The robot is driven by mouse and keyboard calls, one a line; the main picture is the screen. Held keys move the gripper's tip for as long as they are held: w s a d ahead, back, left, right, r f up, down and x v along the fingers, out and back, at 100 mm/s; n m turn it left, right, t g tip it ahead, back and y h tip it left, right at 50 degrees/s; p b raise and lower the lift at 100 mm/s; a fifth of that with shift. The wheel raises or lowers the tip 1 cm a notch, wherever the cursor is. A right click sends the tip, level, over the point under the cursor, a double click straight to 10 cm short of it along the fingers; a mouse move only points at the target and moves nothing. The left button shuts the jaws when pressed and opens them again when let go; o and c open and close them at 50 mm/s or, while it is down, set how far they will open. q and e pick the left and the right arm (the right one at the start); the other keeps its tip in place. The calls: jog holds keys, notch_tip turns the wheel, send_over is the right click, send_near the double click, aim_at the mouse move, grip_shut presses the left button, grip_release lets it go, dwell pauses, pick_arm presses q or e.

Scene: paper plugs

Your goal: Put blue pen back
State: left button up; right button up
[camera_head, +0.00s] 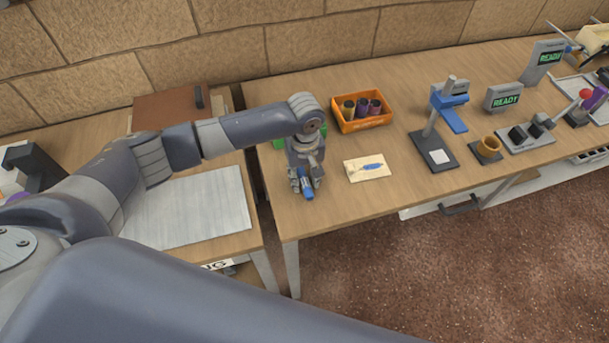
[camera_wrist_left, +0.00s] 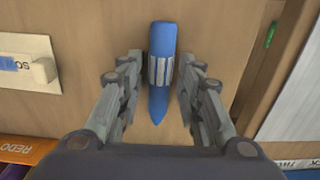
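The blue pen (camera_wrist_left: 163,40) has a pointed tip and a grey band around its middle. In the left wrist view it lies between the two fingers of my left gripper (camera_wrist_left: 162,82), with gaps showing on both sides. In the head view the blue pen (camera_head: 307,190) shows beneath my left gripper (camera_head: 304,185), over the left part of the workbench; I cannot tell there whether it touches the wood. My left gripper looks open around the pen. A pale card (camera_head: 354,173) with a blue shape lies to the right of the gripper. My right gripper is out of view.
An orange bin (camera_head: 339,121) with several cylinders stands behind the card; its edge shows in the wrist view (camera_wrist_left: 35,150). A grey stand with a blue part (camera_head: 452,120) is to the right. A gap separates the workbench (camera_head: 330,215) from the left table (camera_head: 140,255).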

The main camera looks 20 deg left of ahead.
aim_at(305, 180)
pick_arm(q)
jog(key=shift+r, duration=0.1)
notch_tip(305, 180, up, 12)
jog(key=shift+b, duration=0.45)
jog(key=shift+s, duration=0.1)
dwell(0.6)
